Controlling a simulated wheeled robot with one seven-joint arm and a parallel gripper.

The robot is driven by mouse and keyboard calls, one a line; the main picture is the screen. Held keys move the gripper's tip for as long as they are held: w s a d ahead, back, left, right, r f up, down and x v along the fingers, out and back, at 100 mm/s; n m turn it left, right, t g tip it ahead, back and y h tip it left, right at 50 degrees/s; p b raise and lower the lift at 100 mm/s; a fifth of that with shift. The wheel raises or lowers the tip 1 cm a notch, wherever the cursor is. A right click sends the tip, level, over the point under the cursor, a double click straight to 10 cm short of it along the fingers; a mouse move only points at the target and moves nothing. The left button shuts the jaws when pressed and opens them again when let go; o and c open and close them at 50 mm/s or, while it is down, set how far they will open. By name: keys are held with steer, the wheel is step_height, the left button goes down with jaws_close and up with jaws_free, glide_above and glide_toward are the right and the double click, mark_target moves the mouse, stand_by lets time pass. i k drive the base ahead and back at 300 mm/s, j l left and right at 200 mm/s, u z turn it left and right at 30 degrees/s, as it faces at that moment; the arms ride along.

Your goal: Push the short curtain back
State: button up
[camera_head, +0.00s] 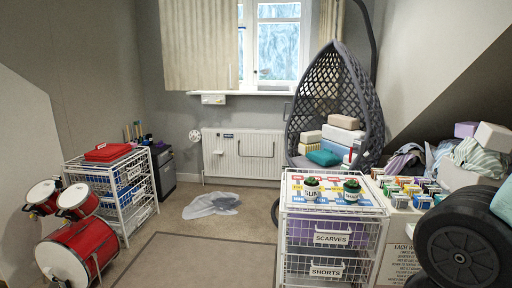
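A short beige curtain (198,45) hangs on the left side of the window (272,42) and covers its left part. It ends near the level of the sill. A second, narrower beige curtain (332,22) hangs at the right edge of the window. The window's middle is uncovered and shows frosted bluish panes. My gripper is not in view, so its state cannot be seen.
A radiator (246,157) is below the window. A wire drawer unit (333,235) stands front right, a red drum set (75,238) left. A plastic bag (211,205) lies on the floor. The rug area (205,262) is clear.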

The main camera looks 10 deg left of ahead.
mark_target(226, 12)
steer(key=i+j+u, duration=0.35)
steer(key=i+u, duration=0.75)
steer(key=i+j+u, duration=0.1)
steer(key=i, duration=0.65)
steer(key=i+j, duration=0.1)
steer(key=i, duration=0.7)
steer(key=i+l+z, duration=0.15)
steer(key=i+z, duration=0.2)
steer(key=i, duration=0.35)
steer(key=i+j+z, duration=0.1)
steer(key=i+z, duration=0.2)
steer(key=i, duration=0.4)
steer(key=i+j+z, duration=0.2)
steer(key=i+z, duration=0.15)
steer(key=i, duration=0.3)
